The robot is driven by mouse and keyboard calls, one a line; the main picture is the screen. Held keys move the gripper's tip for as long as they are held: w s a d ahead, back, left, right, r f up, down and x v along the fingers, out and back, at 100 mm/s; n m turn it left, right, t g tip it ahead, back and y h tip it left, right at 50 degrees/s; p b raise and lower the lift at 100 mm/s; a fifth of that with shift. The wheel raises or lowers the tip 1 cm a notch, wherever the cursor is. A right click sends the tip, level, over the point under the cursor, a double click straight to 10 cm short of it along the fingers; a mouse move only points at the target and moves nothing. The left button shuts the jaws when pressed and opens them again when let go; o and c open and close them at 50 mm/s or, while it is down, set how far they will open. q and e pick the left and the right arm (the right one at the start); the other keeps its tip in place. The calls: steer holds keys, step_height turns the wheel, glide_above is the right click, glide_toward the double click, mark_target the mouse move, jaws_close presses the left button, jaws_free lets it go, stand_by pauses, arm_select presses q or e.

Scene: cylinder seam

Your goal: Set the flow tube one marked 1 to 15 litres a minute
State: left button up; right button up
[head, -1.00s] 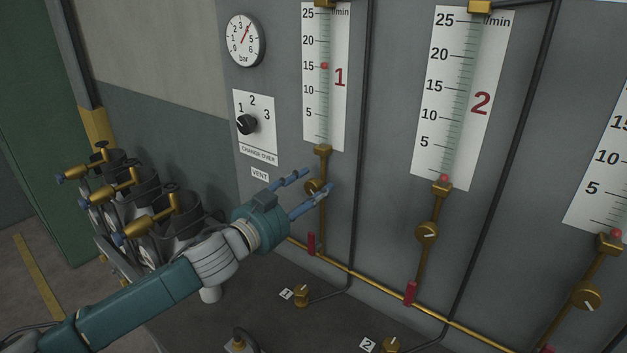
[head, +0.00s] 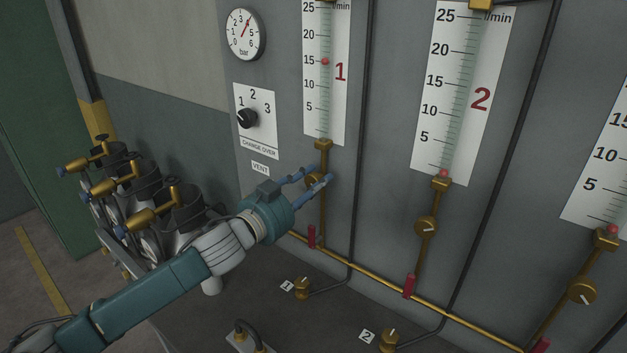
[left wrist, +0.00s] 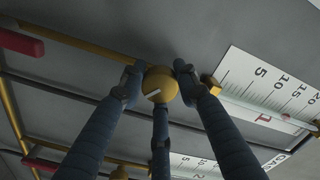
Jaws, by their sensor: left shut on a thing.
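Flow tube 1 (head: 324,90) is a clear tube on a white scale with a red 1, on the grey panel. Its red float (head: 325,62) is level with the 15 mark. Below it is the brass valve knob of tube 1 (left wrist: 160,85), with a white pointer line. My left gripper (head: 322,179) is shut on this knob, with fingers on both sides in the left wrist view (left wrist: 160,78). The fingers partly hide the knob in the head view. My right gripper is not in view.
Tube 2 (head: 466,90) has its float at the bottom, with its own knob (head: 427,227) below. A red lever (head: 311,236) is on the pipe under tube 1. A pressure gauge (head: 245,35) and change-over switch (head: 247,118) are at upper left. Gas cylinders (head: 150,195) stand left of my arm.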

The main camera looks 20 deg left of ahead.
arm_select(q)
steer(key=o, duration=1.2)
steer(key=shift+r, duration=0.1)
steer(key=shift+s+a, duration=0.1)
steer(key=shift+s, duration=0.2)
steer(key=v, duration=1.1)
steer(key=shift+s, duration=0.25)
